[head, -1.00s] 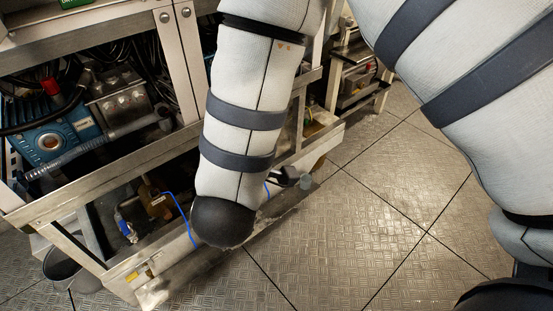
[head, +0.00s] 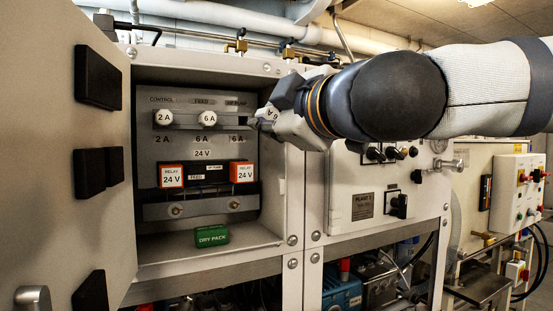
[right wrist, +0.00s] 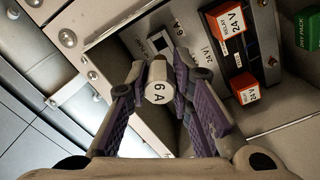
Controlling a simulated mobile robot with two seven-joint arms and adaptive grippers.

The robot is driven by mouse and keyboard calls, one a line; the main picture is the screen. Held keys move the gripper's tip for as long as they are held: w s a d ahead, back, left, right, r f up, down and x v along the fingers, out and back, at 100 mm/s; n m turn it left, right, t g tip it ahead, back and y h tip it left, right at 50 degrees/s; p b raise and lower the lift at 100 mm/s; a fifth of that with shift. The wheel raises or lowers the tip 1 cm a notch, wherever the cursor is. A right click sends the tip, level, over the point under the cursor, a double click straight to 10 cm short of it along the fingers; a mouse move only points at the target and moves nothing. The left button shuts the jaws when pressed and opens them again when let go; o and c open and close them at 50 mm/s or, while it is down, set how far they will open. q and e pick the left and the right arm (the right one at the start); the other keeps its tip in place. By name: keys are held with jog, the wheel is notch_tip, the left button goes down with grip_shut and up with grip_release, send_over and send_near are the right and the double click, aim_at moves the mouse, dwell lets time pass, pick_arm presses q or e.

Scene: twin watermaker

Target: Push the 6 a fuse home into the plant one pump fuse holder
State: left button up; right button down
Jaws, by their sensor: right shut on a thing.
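The 6 A fuse (right wrist: 158,88), a white cap lettered 6 A, is between the fingers of my right gripper (right wrist: 160,76) in the right wrist view. The gripper (head: 262,119) is shut on it and also shows in the head view, at the right end of the fuse row in the open cabinet. The plant one pump fuse holder (right wrist: 157,42) shows in the right wrist view as a dark square with a pale edge, just beyond the fuse. My left gripper is out of view.
Two capped fuses, 2 A (head: 164,118) and 6 A (head: 208,118), sit left of my gripper. Orange relays (head: 171,176) and a green dry pack (head: 212,237) are below. The cabinet door (head: 75,160) stands open at left; the cabinet's right post (head: 292,210) is close by.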

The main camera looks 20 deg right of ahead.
jog(key=shift+s, duration=0.3)
jog(key=shift+s+d, duration=0.1)
jog(key=shift+w+a, duration=0.2)
jog(key=shift+w, duration=0.75)
jog(key=shift+w+a, duration=0.2)
jog(key=shift+w, duration=0.8)
jog(key=shift+w+a, duration=0.2)
jog(key=shift+w, duration=0.75)
jog(key=shift+w, duration=0.35)
jog(key=shift+w+a, duration=0.2)
jog(key=shift+w, duration=0.65)
jog(key=shift+w+a, duration=0.15)
jog(key=shift+w, duration=0.65)
jog(key=c, duration=1.3)
grip_release()
jog(key=shift+w, duration=0.1)
jog(key=shift+c, duration=0.2)
